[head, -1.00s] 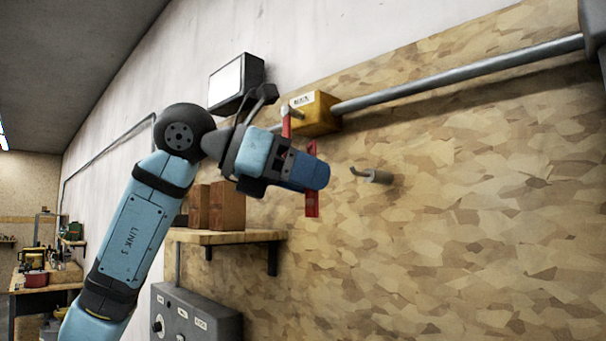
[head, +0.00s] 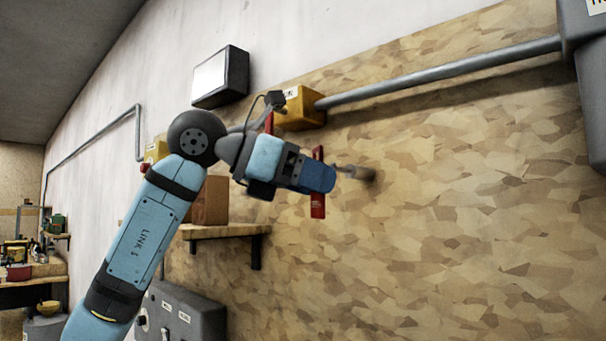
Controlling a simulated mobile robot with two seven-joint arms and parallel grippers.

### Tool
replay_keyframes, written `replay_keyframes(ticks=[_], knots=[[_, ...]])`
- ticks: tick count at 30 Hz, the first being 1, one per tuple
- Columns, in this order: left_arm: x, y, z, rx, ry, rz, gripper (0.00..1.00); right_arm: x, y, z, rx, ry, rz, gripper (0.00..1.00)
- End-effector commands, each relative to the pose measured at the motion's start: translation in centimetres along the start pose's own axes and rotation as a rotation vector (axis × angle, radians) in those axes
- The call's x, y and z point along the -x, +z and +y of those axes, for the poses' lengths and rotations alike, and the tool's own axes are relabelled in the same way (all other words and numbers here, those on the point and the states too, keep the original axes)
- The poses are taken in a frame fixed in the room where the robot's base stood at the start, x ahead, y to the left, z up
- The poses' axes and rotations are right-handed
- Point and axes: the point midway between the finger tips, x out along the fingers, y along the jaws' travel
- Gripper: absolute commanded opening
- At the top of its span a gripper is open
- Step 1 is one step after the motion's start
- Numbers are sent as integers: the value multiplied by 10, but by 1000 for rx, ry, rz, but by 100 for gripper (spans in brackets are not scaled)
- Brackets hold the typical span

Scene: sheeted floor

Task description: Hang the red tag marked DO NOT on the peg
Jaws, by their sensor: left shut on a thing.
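The red tag (head: 318,206) shows as narrow red strips above and below the end of my left gripper (head: 318,177). My left gripper is shut on it, and the gripper hides most of the tag and any lettering. The peg (head: 358,173) sticks out from the wooden board just right of the gripper's end. The gripper's end overlaps or nearly meets the peg's tip in the picture. I cannot tell whether the tag touches the peg or is around it. My right gripper is not in view.
A yellow box (head: 300,108) with a grey pipe (head: 440,78) is fixed above the gripper. A wooden shelf (head: 222,231) with brown blocks (head: 211,200) is below left. A grey cabinet (head: 583,80) is at upper right. The board right of the peg is clear.

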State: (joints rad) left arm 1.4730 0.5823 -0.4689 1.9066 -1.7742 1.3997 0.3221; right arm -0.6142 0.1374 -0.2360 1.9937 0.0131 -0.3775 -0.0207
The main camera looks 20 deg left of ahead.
Motion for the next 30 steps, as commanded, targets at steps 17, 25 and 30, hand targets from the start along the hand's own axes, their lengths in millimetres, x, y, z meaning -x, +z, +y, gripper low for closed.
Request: replay_keyframes(ticks=[17, 25, 30], knots=[[-30, 7, 18, 1, 0, 1, 24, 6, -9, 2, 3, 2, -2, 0], [-44, 6, 26, 1, 0, 0, 24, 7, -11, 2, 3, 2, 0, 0], [-50, 4, 28, 0, 1, 0, 24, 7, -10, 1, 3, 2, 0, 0]])
